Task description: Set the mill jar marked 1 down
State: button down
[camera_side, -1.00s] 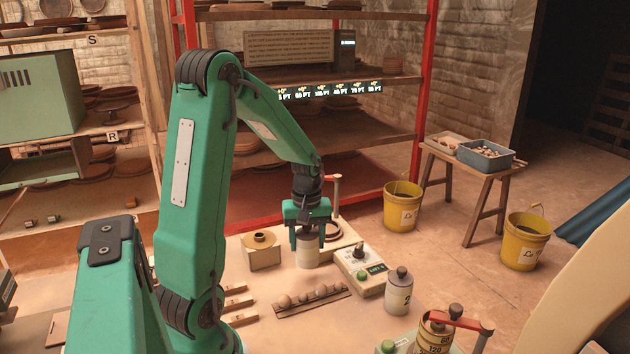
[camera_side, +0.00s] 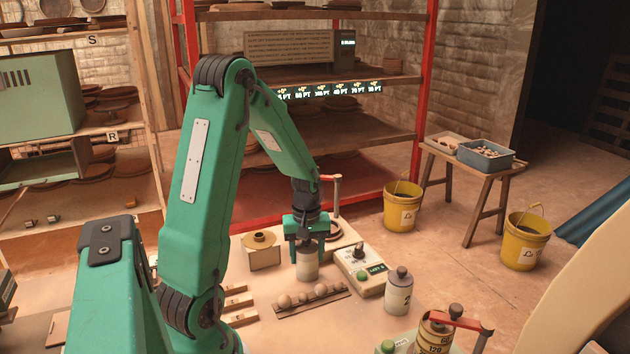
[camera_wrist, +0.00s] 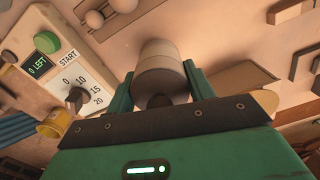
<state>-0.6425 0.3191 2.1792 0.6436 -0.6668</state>
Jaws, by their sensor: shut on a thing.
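My gripper (camera_side: 306,246) points down and is shut on a pale mill jar (camera_side: 307,268). The jar hangs upright between the fingers, with its lower body showing below them. In the wrist view the jar (camera_wrist: 160,68) sits between the two green fingers. No number shows on it in either view. I cannot tell whether its base touches the bench. A second jar marked 2 (camera_side: 398,293), with a dark cap, stands upright to the right on the bench.
A control box with a green button (camera_side: 362,275) stands just right of the held jar. A tan block with a round opening (camera_side: 262,253) is to its left. A rack with several balls (camera_side: 312,298) lies in front. A red-handled clamp (camera_side: 455,322) is at front right.

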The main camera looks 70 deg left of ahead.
jog(key=c, duration=0.6)
grip_release()
jog(key=shift+f, duration=0.15)
jog(key=shift+o, duration=0.2)
notch_tip(320, 180, up, 12)
jog(key=shift+r, duration=0.2)
jog(key=shift+d, duration=0.1)
dwell(0.3)
jog(key=s+d+r+m+t, duration=0.2)
jog(key=d+m, duration=0.3)
jog(key=d, duration=0.2)
jog(key=s+d+r+m+t, duration=0.1)
jog(key=s+d+r+m, duration=0.1)
jog(key=d+m, duration=0.3)
jog(key=s+d+r+m+t, duration=0.2)
jog(key=d+r+m, duration=0.2)
jog(key=d, duration=0.5)
jog(key=shift+s+d+m+t, duration=0.25)
jog(key=shift+m+t, duration=0.05)
jog(key=shift+m, duration=0.2)
